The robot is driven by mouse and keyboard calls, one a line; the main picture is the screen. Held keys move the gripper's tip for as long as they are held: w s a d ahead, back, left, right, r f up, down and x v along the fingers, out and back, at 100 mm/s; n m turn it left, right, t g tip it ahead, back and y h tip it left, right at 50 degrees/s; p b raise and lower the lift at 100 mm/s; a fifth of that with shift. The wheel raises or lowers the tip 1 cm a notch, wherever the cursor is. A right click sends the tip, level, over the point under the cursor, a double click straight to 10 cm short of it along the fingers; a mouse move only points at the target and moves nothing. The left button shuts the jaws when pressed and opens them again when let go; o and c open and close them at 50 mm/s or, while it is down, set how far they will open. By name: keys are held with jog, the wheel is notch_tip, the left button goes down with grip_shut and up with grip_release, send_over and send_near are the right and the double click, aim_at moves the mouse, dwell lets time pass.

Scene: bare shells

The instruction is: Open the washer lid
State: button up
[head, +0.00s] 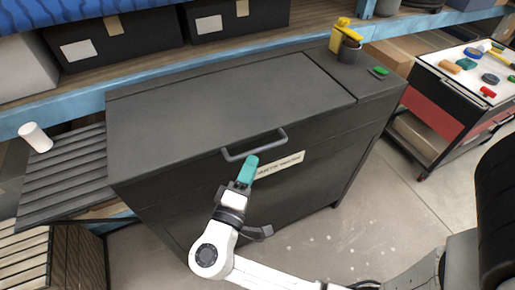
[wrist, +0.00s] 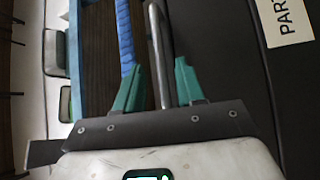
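The washer (head: 260,180) is a dark grey cabinet in the middle of the head view. Its flat lid (head: 215,95) is down. A grey bar handle (head: 268,143) sticks out at the lid's front edge, above a pale label (head: 280,165). My gripper (head: 249,167) has teal fingertips and is just in front of and below the handle. In the wrist view the handle (wrist: 158,55) runs between the two open fingers (wrist: 160,88), with a gap on each side. The fingers do not appear to press on it.
A slatted rack (head: 65,175) with a white cylinder (head: 36,137) is at left. A red tool cart (head: 445,110) is at right. Shelves with black bins are behind.

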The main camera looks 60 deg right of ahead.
aim_at(259, 148)
jog(key=shift+p+x, duration=0.55)
jog(key=shift+x, duration=2.6)
jog(key=shift+f, duration=0.1)
grip_shut()
